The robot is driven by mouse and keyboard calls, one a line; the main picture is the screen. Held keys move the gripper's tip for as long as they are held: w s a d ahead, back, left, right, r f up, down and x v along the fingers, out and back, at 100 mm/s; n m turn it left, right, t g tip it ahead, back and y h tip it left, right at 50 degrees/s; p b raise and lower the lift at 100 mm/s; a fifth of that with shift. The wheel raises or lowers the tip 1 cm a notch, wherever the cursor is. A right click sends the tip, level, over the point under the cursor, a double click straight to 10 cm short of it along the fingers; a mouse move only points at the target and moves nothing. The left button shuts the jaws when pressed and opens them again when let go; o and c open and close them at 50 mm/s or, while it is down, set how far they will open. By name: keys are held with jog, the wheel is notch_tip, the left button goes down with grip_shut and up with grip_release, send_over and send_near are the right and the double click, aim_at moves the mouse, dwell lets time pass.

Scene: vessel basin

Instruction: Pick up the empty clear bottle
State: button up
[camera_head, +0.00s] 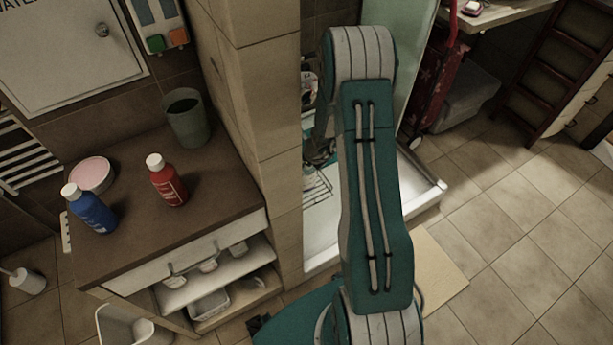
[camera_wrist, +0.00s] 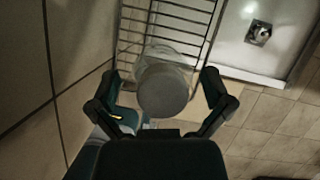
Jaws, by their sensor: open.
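In the wrist view, a pale, clear-looking bottle (camera_wrist: 165,88) with a round greyish end facing the camera is over a wire rack (camera_wrist: 163,18). My gripper (camera_wrist: 160,100) is open, with one finger on each side of the bottle. I cannot tell whether either finger touches it.
A tiled wall (camera_wrist: 30,60) stands at the left, and a basin with a drain (camera_wrist: 258,33) is at the right. A counter (camera_head: 225,190) holds red (camera_head: 167,182) and blue (camera_head: 90,210) bottles.

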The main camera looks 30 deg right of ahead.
jog(key=c, duration=0.8)
